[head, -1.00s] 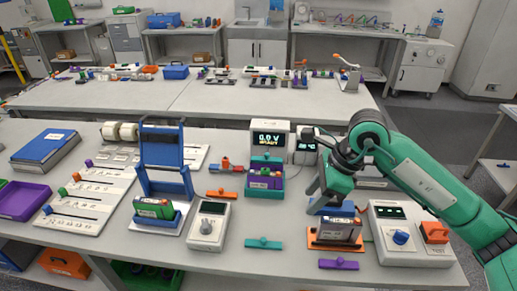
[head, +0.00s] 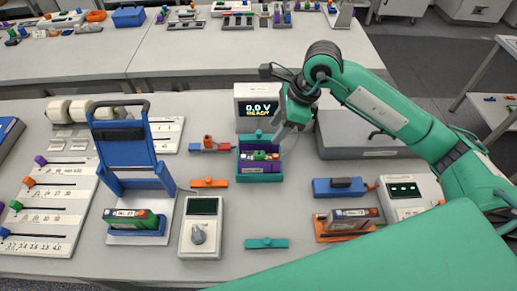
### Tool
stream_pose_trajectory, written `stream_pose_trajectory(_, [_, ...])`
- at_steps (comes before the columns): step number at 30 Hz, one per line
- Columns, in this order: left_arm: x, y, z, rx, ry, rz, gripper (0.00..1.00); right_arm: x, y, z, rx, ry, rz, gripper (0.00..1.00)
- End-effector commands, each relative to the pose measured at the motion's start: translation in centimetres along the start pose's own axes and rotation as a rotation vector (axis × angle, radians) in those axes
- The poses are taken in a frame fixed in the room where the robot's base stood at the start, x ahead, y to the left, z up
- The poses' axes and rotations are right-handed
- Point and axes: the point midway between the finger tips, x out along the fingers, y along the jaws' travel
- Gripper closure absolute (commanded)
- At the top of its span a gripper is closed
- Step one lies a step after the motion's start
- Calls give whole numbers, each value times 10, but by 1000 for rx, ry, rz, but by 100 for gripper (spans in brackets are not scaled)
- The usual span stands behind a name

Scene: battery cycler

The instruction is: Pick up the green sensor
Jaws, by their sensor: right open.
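A teal tray (head: 260,176) stands behind the middle of the near table. In it lies a purple piece with a small green part (head: 260,155) on top, which may be the green sensor; red and blue bits show beside it. A flat teal bar with a knob (head: 266,243) lies apart near the front. My right gripper (head: 283,138) is open and points down at the tray's back right edge, close above or beside the green part. I cannot tell whether it touches anything. My left gripper is not in view.
A display box (head: 257,103) stands just behind the tray and a grey case (head: 350,140) to its right. A blue stand (head: 126,150), a meter (head: 200,232), an orange bar (head: 208,183) and an orange holder (head: 330,236) stand around.

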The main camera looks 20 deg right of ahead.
Motion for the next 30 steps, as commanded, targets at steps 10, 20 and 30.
stream_pose_trajectory(10, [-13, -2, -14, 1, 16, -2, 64, 40, 1, 0, 1, 1, 1, 56])
stream_pose_trajectory(20, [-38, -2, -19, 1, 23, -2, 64, 75, 9, 1, 3, 0, 4, 56])
stream_pose_trajectory(30, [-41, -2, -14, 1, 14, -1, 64, 93, 8, 0, 0, 0, -1, 56])
